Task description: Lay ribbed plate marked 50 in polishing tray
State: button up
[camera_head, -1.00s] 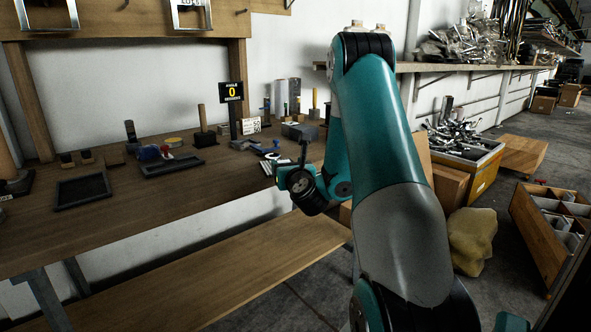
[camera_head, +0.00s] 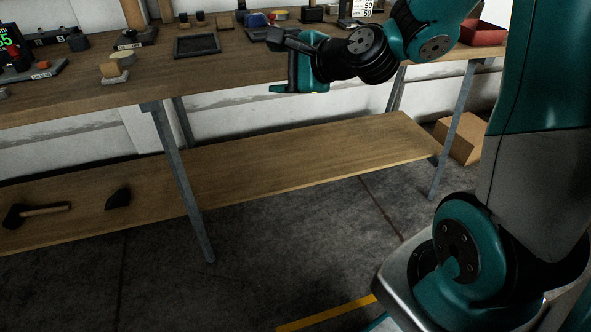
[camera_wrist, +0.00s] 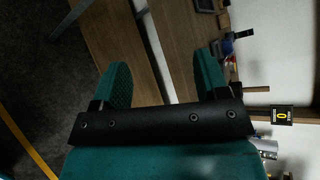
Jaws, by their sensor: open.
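A shallow black tray (camera_head: 181,54) lies on the workbench in the head view, left of my gripper; its floor looks bare. I cannot tell for sure that it is the polishing tray. A white card marked 50 (camera_head: 362,8) stands at the top edge of the head view, partly behind my arm. I cannot make out a ribbed plate marked 50. My gripper (camera_head: 284,66) is near the bench's front edge, with its fingers apart. In the wrist view my gripper (camera_wrist: 162,64) is open, with nothing between the fingers.
A red bin (camera_head: 484,34) stands at the bench's right end. Blocks and small tools line the back of the bench. A lower wooden shelf (camera_head: 300,165) holds a mallet (camera_head: 42,210) at its left. A cardboard box (camera_head: 461,138) sits below right. The front middle of the bench is clear.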

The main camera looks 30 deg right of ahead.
jog(key=s+a+f+n+g+y, duration=0.1)
jog(key=s+a+n+g+y, duration=0.1)
jog(key=s+a+n+g, duration=1.05)
jog(key=s+n+h, duration=0.3)
jog(key=s+n, duration=0.9)
jog(key=n, duration=0.1)
jog(key=shift+f, duration=0.2)
jog(key=shift+s+g, duration=0.1)
jog(key=shift+g, duration=0.15)
notch_tip(320, 180, up, 25)
jog(key=p, duration=2.4)
jog(key=shift+p, duration=0.35)
jog(key=shift+a+f, duration=0.1)
